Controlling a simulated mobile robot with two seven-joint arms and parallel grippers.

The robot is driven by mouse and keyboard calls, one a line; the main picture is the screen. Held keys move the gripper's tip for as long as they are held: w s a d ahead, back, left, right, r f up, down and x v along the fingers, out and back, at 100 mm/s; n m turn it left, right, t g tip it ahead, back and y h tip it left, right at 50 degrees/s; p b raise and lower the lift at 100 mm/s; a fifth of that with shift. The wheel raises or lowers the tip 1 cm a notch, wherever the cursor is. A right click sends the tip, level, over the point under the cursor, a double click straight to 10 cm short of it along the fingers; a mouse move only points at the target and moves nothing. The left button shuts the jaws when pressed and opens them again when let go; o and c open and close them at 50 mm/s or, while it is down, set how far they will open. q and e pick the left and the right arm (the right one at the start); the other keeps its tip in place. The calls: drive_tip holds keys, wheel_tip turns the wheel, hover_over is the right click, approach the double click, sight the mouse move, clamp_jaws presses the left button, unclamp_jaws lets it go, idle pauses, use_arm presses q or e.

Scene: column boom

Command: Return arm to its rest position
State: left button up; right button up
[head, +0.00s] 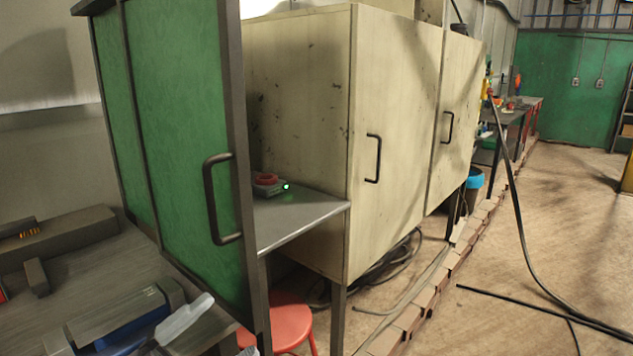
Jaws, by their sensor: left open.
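My left gripper (212,319) shows at the bottom left, cut off by the lower edge of the head view. A pale, rounded finger points up and right beside the grey bench. The gripper is open and I see nothing held in it. It appears in front of the lower part of the green door panel, but I cannot tell the exact gap. Most of my left arm is out of view. My right gripper and right arm are not in view.
A green door panel (185,150) with a dark handle stands near. A red stool (289,322) stands below a metal shelf (300,218). Cream cabinets (395,140) stand behind. Floor at right is open, with cables (520,215).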

use_arm(q)
drive_tip(key=w+a+f+n+t+y, duration=0.1)
drive_tip(key=a+f+n+t+y, duration=0.35)
drive_tip(key=f+n+y, duration=0.5)
drive_tip(key=s+a+f+n+g+y+p, duration=0.1)
drive_tip(key=s+f+n+g+y, duration=0.2)
drive_tip(key=s+f+n, duration=0.3)
drive_tip(key=s+a+f+n+g+y+p, duration=0.1)
drive_tip(key=s+f+n+g+y, duration=0.3)
drive_tip(key=f, duration=1.1)
drive_tip(key=s+a+n, duration=0.1)
drive_tip(key=s+n, duration=0.1)
drive_tip(key=s, duration=0.1)
drive_tip(key=shift+s+a+f+n, duration=0.15)
drive_tip(key=shift+s+a+n, duration=0.1)
drive_tip(key=shift+n, duration=0.1)
